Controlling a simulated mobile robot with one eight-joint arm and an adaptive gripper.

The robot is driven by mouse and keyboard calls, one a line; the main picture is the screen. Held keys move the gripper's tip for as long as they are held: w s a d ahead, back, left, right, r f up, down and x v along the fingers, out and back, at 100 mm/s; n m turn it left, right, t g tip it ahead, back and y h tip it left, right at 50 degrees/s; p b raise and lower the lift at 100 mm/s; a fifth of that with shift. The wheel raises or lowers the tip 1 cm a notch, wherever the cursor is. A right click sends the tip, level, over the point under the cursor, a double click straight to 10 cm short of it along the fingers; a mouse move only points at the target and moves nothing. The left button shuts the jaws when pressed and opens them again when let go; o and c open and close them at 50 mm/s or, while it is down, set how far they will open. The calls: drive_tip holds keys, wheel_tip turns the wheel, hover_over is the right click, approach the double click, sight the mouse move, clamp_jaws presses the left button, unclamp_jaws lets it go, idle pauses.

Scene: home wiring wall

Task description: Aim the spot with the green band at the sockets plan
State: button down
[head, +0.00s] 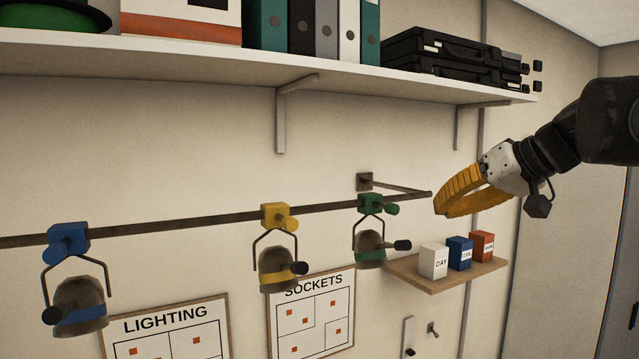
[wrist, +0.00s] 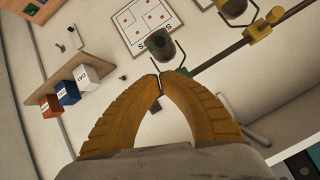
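The spot with the green band (head: 369,250) hangs in a bracket under a green clamp (head: 371,203) near the right end of the rail. A dark knob sticks out to its right. The spot's head points downward. The sockets plan (head: 312,314) is on the wall below and left of it. My gripper (head: 440,207) is right of the green clamp, near the rail's end, with its yellow fingertips together and nothing seen between them. In the wrist view the fingertips (wrist: 158,84) meet just below the green spot (wrist: 160,44) and partly cover its clamp area. The sockets plan (wrist: 140,22) shows beyond.
Spots with a yellow clamp (head: 278,216) and a blue clamp (head: 68,241) share the rail (head: 180,221). The lighting plan (head: 170,330) is lower left. A small shelf (head: 440,280) with day, blue and red boxes is below my gripper. A long loaded shelf (head: 230,61) runs above.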

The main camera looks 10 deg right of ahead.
drive_tip(key=p+x, duration=0.3)
drive_tip(key=x, duration=0.6)
drive_tip(key=shift+a+f, duration=0.25)
drive_tip(key=shift+f, duration=0.15)
drive_tip(key=shift+s+f+t, duration=0.1)
drive_tip(key=shift+s+t, duration=0.2)
drive_tip(key=shift+s+d+f+t+b, duration=0.1)
drive_tip(key=shift+f+t+b, duration=0.25)
drive_tip(key=shift+b, duration=0.25)
